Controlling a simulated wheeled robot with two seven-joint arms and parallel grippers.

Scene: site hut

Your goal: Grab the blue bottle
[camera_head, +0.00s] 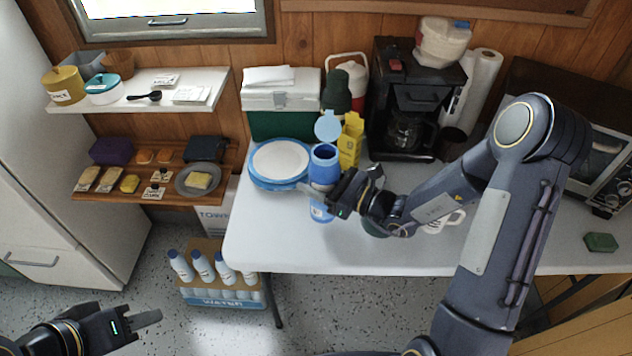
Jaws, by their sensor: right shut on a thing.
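The blue bottle (324,160) stands upright near the left part of the white table, with its light-blue lid tipped open at the top. My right gripper (326,196) reaches in from the right and is shut on the bottle around its middle. The gripper hides part of the bottle's body; its lower part shows beneath the fingers. I cannot tell whether the bottle's base touches the table. My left gripper (148,318) is low at the left, away from the table, with its fingers pointing right; the gap between them is not clear.
Blue-rimmed plates (258,182) lie left of the bottle. A yellow carton (350,142), a green cooler (282,122) and a coffee maker (409,100) stand behind. A white mug (446,222) is beside my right arm. A crate of water bottles (222,292) sits on the floor.

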